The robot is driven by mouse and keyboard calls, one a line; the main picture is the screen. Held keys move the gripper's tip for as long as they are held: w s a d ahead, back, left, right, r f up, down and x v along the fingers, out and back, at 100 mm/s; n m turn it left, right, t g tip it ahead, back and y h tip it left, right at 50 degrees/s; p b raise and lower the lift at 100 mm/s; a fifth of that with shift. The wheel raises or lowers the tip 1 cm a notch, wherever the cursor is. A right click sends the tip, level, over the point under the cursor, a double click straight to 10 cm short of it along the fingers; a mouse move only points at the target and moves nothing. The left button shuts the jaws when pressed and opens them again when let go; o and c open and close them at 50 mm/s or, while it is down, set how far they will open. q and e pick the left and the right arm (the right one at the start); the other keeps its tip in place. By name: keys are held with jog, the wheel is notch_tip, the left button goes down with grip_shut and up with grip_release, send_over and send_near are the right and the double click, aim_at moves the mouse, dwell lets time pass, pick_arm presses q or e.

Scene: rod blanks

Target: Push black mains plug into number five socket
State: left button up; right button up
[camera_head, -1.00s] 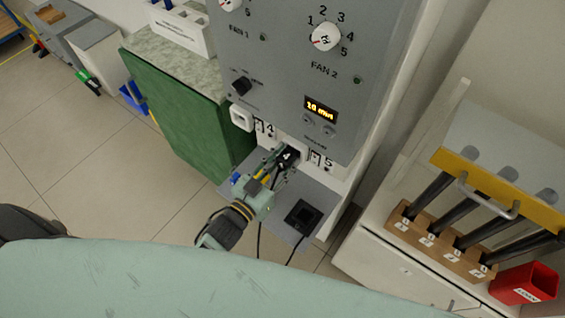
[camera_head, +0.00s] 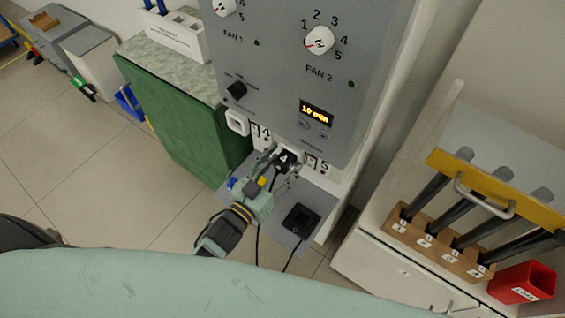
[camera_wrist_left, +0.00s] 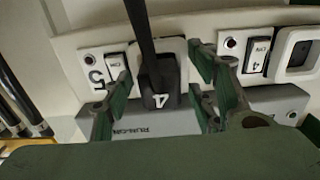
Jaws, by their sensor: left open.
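The black mains plug (camera_head: 286,160), labelled 4, sits at the white number five socket (camera_head: 297,150) on the panel's lower strip. In the left wrist view the plug (camera_wrist_left: 158,88) stands beside the switch and label 5 (camera_wrist_left: 97,77), its black cable crossing in front. It covers most of that socket; how deep its pins sit is hidden. My left gripper (camera_head: 280,174) is open, its green fingers (camera_wrist_left: 165,95) on either side of the plug and apart from it. My right gripper is not in view.
An empty white socket (camera_head: 237,121) is by switch 4. A black square unit (camera_head: 301,221) with a cable sits on the grey shelf below. The grey fan panel (camera_head: 280,75) rises above. A green cabinet (camera_head: 185,115) stands left; a rod rack (camera_head: 440,245) and red bin (camera_head: 521,283) stand right.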

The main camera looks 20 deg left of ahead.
pick_arm(q)
jog(key=v, duration=1.2)
dwell(0.3)
jog(key=s+a+f+n+g+y, duration=0.1)
jog(key=s+f+g, duration=0.1)
jog(key=f, duration=0.7)
jog(key=s+a+f+g+y, duration=0.2)
jog(key=s+f+g, duration=0.1)
jog(key=f, duration=0.6)
jog(key=s+a+f+n+g+y, duration=0.1)
jog(key=s+f+g, duration=0.1)
jog(key=f, duration=0.7)
jog(key=s+a+f+g+y, duration=0.1)
jog(key=s+f+g, duration=0.3)
jog(key=s+f, duration=0.4)
jog(key=s+a+f+g+y, duration=0.1)
jog(key=s+f+g, duration=0.4)
jog(key=s, duration=0.9)
notch_tip(320, 180, down, 3)
jog(key=shift+a+f, duration=0.1)
jog(key=shift+a, duration=0.55)
